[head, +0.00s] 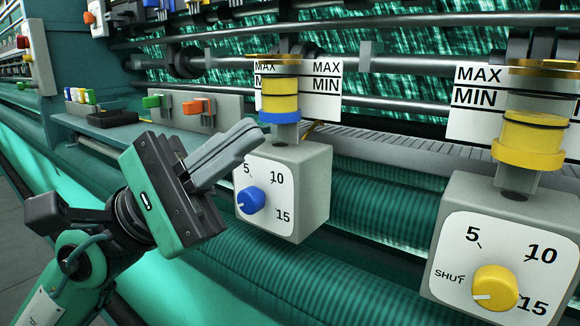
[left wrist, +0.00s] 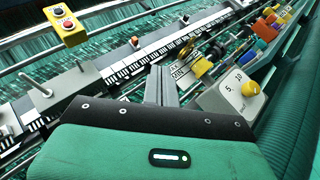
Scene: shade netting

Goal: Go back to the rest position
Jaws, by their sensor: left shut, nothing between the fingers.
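My left gripper (head: 238,143) is shut and empty in the head view. Its grey fingers lie together and point up and right, in front of the left edge of the grey dial box with the blue knob (head: 250,200). I cannot tell whether the fingertips touch the box. In the left wrist view the shut fingers (left wrist: 161,84) point up toward the machine. My right gripper is in neither view.
A second dial box with a yellow knob (head: 494,288) stands at the right. Above each box is a MAX/MIN plate (head: 325,80). Green and orange switches (head: 197,106) sit on a panel behind my gripper. Green rollers (head: 290,268) run below. Grey floor (head: 22,230) shows at the far left.

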